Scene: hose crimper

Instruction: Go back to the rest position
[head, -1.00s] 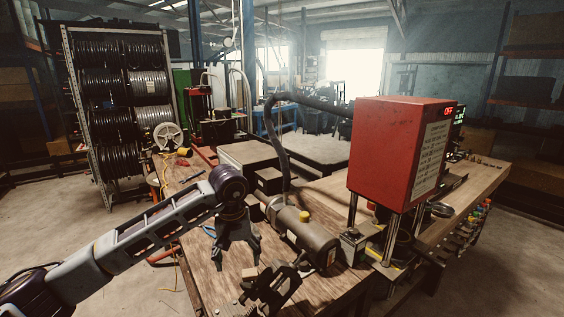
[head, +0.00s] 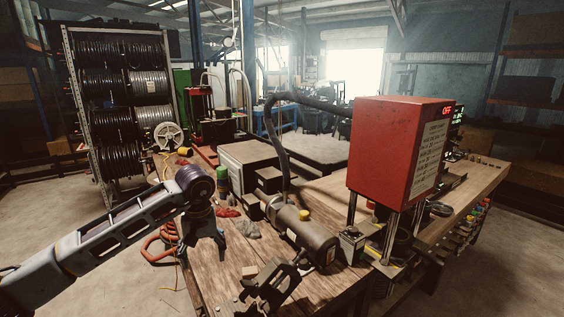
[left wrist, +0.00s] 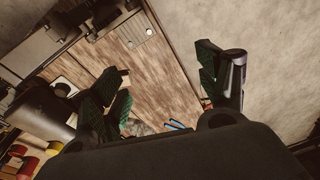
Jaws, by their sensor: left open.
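My left gripper (head: 204,246) hangs at the left edge of the wooden workbench (head: 208,268) in the head view, pointing down. Its fingers are spread and nothing is between them. In the left wrist view the two fingers (left wrist: 165,85) stand wide apart, with bare bench top and concrete floor beyond them. The red hose crimper (head: 372,150) stands on the bench to the right, its display reading OFF. My right gripper does not show in these frames.
A grey cylindrical motor (head: 312,240) with a black hose (head: 275,130) lies on the bench right of the gripper. A black vise-like fixture (head: 268,285) stands at the front. Floor at left is free.

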